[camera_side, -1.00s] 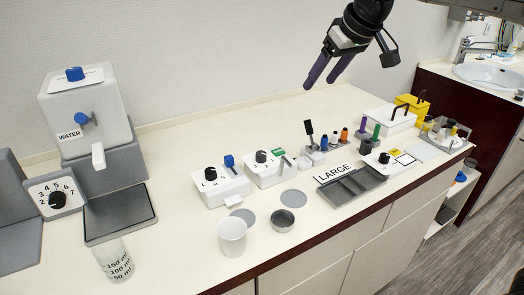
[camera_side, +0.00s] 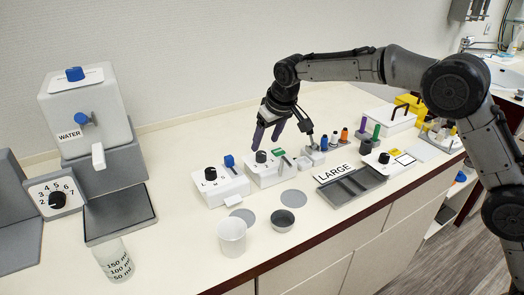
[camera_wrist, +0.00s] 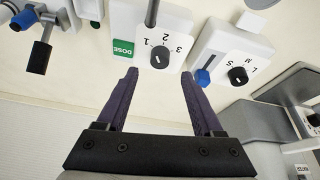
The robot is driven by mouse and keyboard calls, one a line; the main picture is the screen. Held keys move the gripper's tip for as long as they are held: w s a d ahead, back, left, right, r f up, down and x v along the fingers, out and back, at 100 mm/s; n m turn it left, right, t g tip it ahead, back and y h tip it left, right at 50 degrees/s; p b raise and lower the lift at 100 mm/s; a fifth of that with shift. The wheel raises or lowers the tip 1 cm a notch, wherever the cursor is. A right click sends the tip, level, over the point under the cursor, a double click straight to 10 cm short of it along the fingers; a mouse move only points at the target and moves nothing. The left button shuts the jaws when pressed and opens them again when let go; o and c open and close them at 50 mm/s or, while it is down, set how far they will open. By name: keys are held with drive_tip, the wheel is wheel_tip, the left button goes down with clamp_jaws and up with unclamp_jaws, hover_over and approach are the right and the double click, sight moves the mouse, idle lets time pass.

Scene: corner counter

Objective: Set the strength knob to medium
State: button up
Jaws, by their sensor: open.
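No label reading "strength" is legible. A white box carries a black knob (camera_side: 211,174) marked L, M and S, with a blue lever (camera_side: 229,161); this black knob also shows in the wrist view (camera_wrist: 238,75). The white box to its right has a black knob (camera_side: 261,156) marked 1, 2, 3 and a green DOSE button (camera_wrist: 123,48). My gripper (camera_side: 264,145) is open and empty, pointing down near the 1-2-3 knob. In the wrist view that knob (camera_wrist: 159,58) lies just beyond and between my fingertips, with no contact clear. Exact knob settings are hard to read.
The water dispenser (camera_side: 90,115) stands left.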

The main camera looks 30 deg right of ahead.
sight(261, 153)
drive_tip(key=x, duration=0.5)
drive_tip(key=shift+w+f, duration=0.1)
drive_tip(key=shift+f, duration=0.2)
clamp_jaws()
